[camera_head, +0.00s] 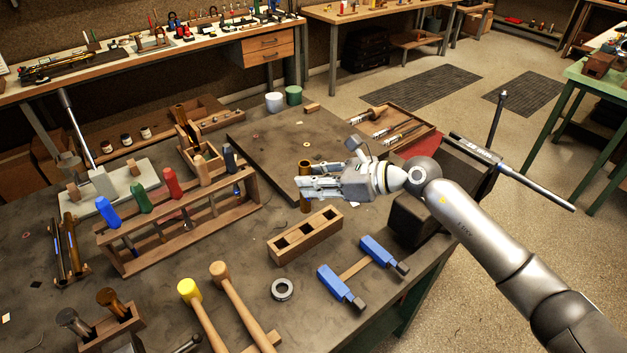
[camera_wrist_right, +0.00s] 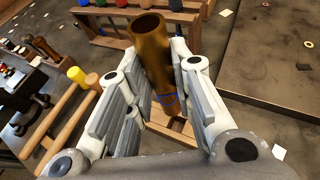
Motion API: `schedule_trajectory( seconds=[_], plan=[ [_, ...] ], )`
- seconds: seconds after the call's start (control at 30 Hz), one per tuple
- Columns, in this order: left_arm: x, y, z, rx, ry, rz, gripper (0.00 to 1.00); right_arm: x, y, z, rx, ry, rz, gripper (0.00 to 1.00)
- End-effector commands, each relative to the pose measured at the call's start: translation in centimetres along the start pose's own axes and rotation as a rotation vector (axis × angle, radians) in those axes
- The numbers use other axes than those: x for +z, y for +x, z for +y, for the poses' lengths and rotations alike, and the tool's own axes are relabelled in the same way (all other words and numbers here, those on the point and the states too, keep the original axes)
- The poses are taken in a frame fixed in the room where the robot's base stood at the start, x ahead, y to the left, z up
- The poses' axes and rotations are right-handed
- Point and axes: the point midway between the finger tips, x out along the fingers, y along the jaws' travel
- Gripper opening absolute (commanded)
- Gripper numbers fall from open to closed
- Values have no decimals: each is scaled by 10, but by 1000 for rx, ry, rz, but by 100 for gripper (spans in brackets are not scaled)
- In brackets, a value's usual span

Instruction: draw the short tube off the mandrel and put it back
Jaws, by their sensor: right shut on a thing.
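My right gripper (camera_head: 303,188) is shut on a short brass tube (camera_head: 305,167), which stands roughly upright between the fingers. The tube also shows in the right wrist view (camera_wrist_right: 150,45), with its open end up and a blue mark low on its side. Its lower end is close to the far side of a slotted wooden block (camera_head: 283,248); I cannot tell whether they touch. A grey steel rod (camera_head: 540,189), which looks like the mandrel, sticks out to the right behind my right arm, with no tube seen on its visible part. My left gripper is not in view.
Blue-jawed clamps (camera_head: 341,287), a grey ring (camera_head: 282,289) and mallets (camera_head: 190,292) lie in front. A wooden rack of coloured-handled tools (camera_head: 190,222) stands at left. A dark flat board (camera_head: 262,133) lies behind the gripper, mostly clear.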

Motion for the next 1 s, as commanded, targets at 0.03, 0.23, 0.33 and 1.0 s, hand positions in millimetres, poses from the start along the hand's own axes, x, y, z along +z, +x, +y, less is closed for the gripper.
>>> schedule_trajectory(
  seconds=[0.03, 0.23, 0.33, 1.0],
  plan=[
    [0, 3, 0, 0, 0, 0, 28, -1, 0, 0, 1, -1, -1, 0],
    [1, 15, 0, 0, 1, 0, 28, -12, 4, 0, 3, 0, 1, 0],
    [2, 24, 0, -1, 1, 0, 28, -21, 8, 0, 3, -1, 1, 0],
    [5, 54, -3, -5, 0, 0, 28, -53, 20, 0, 3, -1, 1, 0]
  ],
)
